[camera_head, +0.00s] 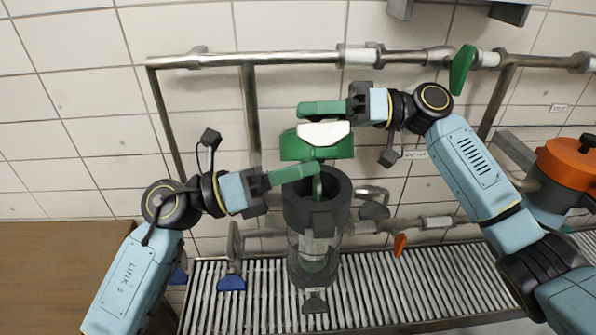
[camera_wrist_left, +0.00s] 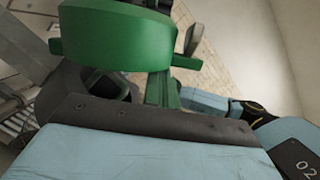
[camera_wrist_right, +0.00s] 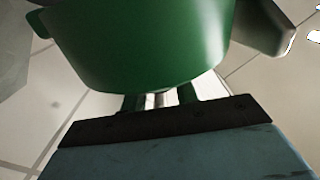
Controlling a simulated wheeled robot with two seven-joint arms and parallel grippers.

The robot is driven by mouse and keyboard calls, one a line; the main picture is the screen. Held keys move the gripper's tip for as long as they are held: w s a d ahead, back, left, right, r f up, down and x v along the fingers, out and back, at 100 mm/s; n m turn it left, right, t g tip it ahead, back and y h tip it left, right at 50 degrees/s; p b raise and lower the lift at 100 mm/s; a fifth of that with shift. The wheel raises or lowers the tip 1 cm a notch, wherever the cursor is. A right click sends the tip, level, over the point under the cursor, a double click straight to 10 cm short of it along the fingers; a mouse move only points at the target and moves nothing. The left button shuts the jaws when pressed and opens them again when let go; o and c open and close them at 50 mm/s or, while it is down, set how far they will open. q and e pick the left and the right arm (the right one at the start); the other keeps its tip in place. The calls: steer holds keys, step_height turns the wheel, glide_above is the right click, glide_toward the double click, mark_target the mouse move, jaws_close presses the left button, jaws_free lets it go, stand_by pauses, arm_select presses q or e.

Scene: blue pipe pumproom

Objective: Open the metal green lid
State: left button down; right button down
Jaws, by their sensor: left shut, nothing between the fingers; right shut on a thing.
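The metal green lid (camera_head: 296,149) is tilted up above the dark round mouth of the canister (camera_head: 303,213), with a pale panel on its upper face. A green stem runs down from it into the mouth. My right gripper (camera_head: 308,108) is shut on the lid at its upper edge, from the right. My left gripper (camera_head: 312,171) is shut and empty, with its green fingers across the mouth below the lid. The lid fills the top of the left wrist view (camera_wrist_left: 115,35) and of the right wrist view (camera_wrist_right: 145,40). The lid hides the right fingers' contact in the right wrist view.
The canister's clear lower part stands over a slatted metal grate (camera_head: 400,285). Steel pipes (camera_head: 290,59) run along the tiled wall behind. An orange-topped vessel (camera_head: 565,163) is at the right. A brown surface (camera_head: 60,270) lies at the left, clear of objects.

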arm_select(q)
steer(key=shift+w+a+r+t, duration=0.1)
steer(key=shift+w+r+t, duration=0.15)
steer(key=shift+r+t, duration=0.15)
arm_select(e)
steer(key=c, duration=1.3)
jaws_free()
steer(key=shift+s, duration=0.25)
arm_select(q)
steer(key=shift+s, duration=0.1)
arm_select(e)
steer(key=shift+o, duration=1.1)
